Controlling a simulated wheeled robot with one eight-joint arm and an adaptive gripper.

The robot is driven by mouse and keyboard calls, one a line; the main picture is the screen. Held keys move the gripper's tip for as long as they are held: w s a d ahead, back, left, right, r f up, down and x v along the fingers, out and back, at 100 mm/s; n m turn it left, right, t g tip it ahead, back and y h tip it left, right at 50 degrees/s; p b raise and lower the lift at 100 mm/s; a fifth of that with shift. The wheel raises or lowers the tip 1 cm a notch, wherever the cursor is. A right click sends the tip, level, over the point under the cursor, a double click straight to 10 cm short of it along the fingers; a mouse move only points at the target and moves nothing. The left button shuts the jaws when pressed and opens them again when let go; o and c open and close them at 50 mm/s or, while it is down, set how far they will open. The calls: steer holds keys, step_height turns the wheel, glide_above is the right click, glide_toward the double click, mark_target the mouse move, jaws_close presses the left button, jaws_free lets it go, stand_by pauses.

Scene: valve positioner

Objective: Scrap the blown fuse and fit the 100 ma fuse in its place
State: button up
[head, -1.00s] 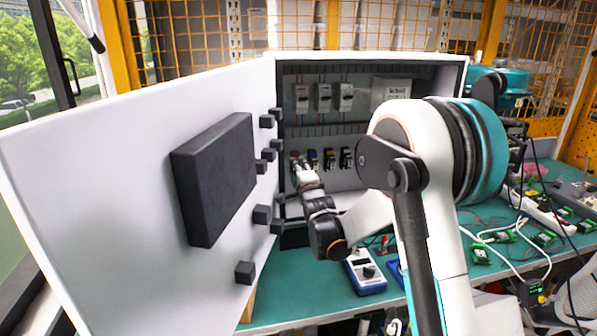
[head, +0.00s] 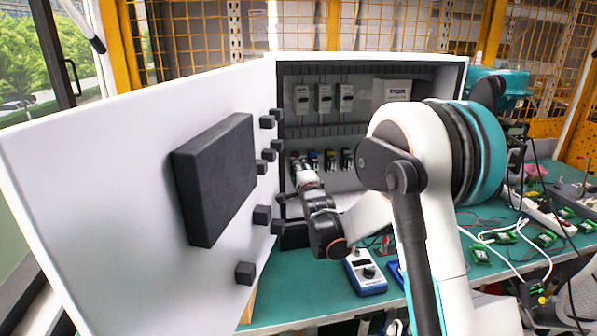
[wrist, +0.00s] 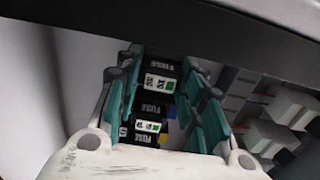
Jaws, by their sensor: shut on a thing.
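My gripper (wrist: 162,72) has its teal fingers on both sides of a black block marked FUSE (wrist: 158,82) in the wrist view. A second black block marked FUSE (wrist: 150,112) shows closer to the palm, also between the fingers. Blue and yellow patches show beside them. I cannot read the ratings or tell which fuse is blown. In the head view my gripper (head: 303,172) is inside the cabinet at the left end of the row of fuse holders. A blue-marked holder (head: 314,160), a yellow-marked one (head: 330,159) and a dark one (head: 347,158) stand to its right.
The open white cabinet door (head: 120,190) with dark blocks stands close on the left. A blue-and-white instrument (head: 365,272) lies on the green bench (head: 300,298). Cables and green boards (head: 481,254) cover the bench's right side.

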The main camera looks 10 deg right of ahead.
steer(key=shift+w, duration=0.1)
steer(key=o, duration=1.2)
steer(key=s, duration=0.7)
steer(key=shift+b, duration=0.3)
